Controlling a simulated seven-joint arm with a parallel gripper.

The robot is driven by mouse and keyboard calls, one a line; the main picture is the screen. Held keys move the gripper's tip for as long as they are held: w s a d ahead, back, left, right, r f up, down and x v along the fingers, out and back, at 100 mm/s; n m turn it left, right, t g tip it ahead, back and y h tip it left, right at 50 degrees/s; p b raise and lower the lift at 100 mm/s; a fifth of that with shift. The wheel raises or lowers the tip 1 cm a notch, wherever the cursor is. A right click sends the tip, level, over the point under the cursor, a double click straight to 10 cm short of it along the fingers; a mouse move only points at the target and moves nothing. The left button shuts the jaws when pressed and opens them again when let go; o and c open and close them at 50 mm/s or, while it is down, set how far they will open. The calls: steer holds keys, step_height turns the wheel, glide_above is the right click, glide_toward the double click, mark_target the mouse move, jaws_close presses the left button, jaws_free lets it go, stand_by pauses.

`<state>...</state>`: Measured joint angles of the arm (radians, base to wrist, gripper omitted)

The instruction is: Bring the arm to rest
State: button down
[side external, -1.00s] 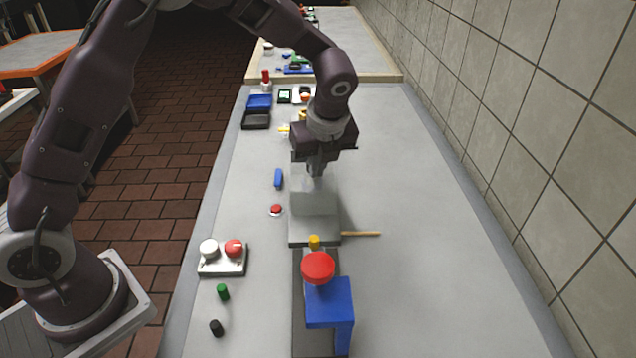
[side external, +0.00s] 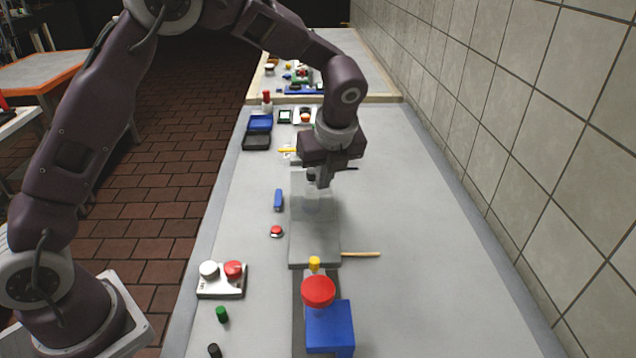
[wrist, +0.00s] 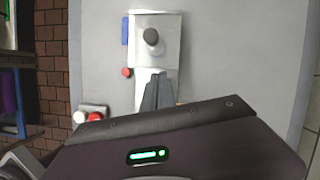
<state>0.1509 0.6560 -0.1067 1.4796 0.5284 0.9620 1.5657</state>
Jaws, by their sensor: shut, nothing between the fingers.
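My gripper (side external: 322,182) is shut and empty, pointing down above the grey metal box-like stand (side external: 314,245) on the bench. In the wrist view the closed fingers of my gripper (wrist: 158,92) lie over the lower part of this pale stand (wrist: 168,50). A dark round knob (wrist: 151,36) shows on the stand, beyond the fingertips. The exact height of the fingertips above the stand is hard to tell.
A red round-topped piece (side external: 318,290) and a blue block (side external: 331,328) stand nearest the camera. A white box with knobs (side external: 222,281), a red button (side external: 276,231) and a blue item (side external: 278,199) lie left.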

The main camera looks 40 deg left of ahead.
steer(key=s+r+n+h, duration=0.1)
steer(key=s+r+n, duration=0.5)
steer(key=s+r, duration=0.6)
steer(key=s+a+r+n+t+h, duration=0.1)
steer(key=s+n+t+h, duration=0.1)
steer(key=s+n, duration=1.6)
steer(key=shift+s+t+h, duration=0.4)
steer(key=shift+s+t, duration=0.2)
steer(key=shift+t, duration=0.1)
steer(key=shift+r, duration=0.15)
